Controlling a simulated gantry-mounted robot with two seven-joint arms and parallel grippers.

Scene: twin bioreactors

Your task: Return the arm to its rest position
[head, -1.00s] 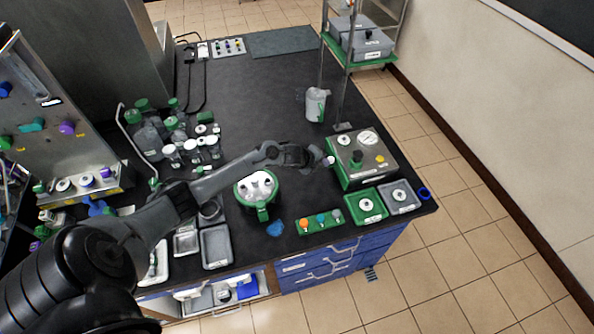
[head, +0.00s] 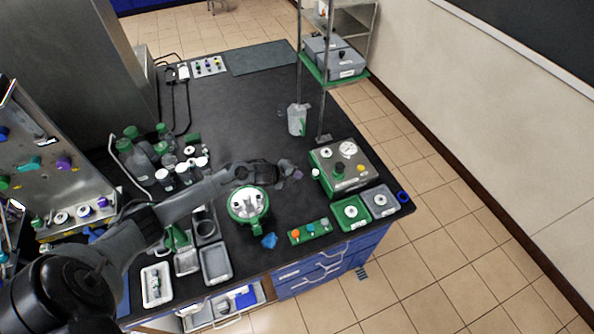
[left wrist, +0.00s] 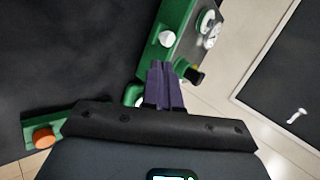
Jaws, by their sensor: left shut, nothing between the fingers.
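My left arm reaches in from the left over the dark bench (head: 262,105) in the head view. Its gripper (head: 295,174) is above the bench, just left of the green and grey box with the dial (head: 342,165), and apart from it. In the left wrist view the purple fingers (left wrist: 166,78) are together with nothing between them. The box's green edge and knobs (left wrist: 180,28) show beyond the fingertips. My right gripper is in neither view.
A green-rimmed vessel (head: 248,207) stands below my left forearm. Bottles (head: 135,158) crowd the left. A clear jug (head: 297,119) stands beside the rack post. A green strip with coloured knobs (head: 310,231) lies near the front edge. The bench's back middle is clear.

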